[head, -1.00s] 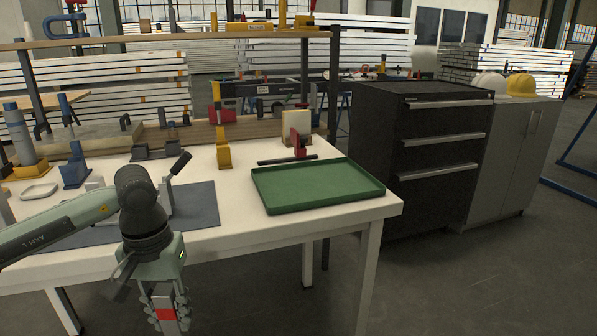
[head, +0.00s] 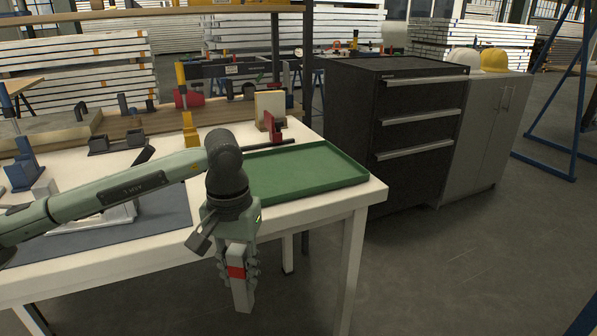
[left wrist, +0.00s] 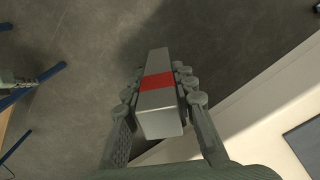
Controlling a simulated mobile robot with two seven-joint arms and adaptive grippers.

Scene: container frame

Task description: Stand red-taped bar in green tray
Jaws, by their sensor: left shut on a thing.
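The red-taped bar (head: 238,276) is a pale grey block with a red band round its middle. My left gripper (head: 237,268) is shut on it, with the bar hanging roughly upright in front of the table's front edge. In the left wrist view the bar (left wrist: 158,112) sits between both fingers (left wrist: 160,90), with floor beyond it. The green tray (head: 310,168) lies on the table's right end, behind and to the right of the gripper. It looks empty; my arm hides its left part. My right gripper is not in view.
The white table (head: 300,208) has a dark mat (head: 150,217) at left. A black drawer cabinet (head: 400,130) stands right of the table. The floor in front is clear.

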